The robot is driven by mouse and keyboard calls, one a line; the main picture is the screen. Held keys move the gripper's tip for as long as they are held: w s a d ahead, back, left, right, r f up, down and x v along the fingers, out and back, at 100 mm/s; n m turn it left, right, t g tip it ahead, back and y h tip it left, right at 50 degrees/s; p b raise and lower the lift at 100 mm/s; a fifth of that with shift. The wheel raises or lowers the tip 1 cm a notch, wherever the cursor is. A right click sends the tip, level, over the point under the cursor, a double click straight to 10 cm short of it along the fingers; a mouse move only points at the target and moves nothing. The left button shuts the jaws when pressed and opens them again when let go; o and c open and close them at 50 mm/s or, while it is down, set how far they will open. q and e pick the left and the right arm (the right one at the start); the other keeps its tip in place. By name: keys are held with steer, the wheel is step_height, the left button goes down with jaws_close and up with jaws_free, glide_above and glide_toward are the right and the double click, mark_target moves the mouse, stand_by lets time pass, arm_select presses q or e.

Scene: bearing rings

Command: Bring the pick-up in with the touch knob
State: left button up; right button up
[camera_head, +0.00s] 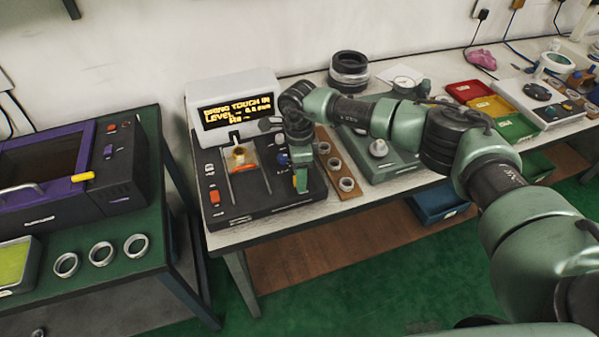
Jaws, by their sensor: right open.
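A vibration tester (235,113) stands on the white table, with a lit amber display that seems to read "BRING TOUCH IN" above a "LEVEL" line. On its dark base, an orange-brown ring-like part (239,155) sits between two thin upright rods. A small blue knob (282,159) shows on the right of the base, close beside my right gripper. I cannot tell which part is the pick-up. My right gripper (301,180) points down over the right side of the base, open. Its fingers hide part of the panel, and contact with a knob cannot be told. My left gripper is out of view.
A brown strip with several rings (347,184) lies right of the tester, beside a green instrument (378,149). Red (470,91), yellow and green trays are farther right. On the left, a green-topped bench holds a purple machine (42,167) and loose rings (101,253).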

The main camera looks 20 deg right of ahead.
jaws_close()
steer(key=m+b, duration=0.1)
steer(key=m, duration=0.1)
steer(key=shift+m, duration=0.4)
steer(key=m+b, duration=0.1)
steer(key=m, duration=0.2)
steer(key=shift+m, duration=0.3)
steer(key=m, duration=0.3)
steer(key=shift+m+b, duration=0.3)
steer(key=shift+b, duration=0.1)
steer(key=shift+r+m, duration=0.1)
steer(key=shift+m, duration=1.8)
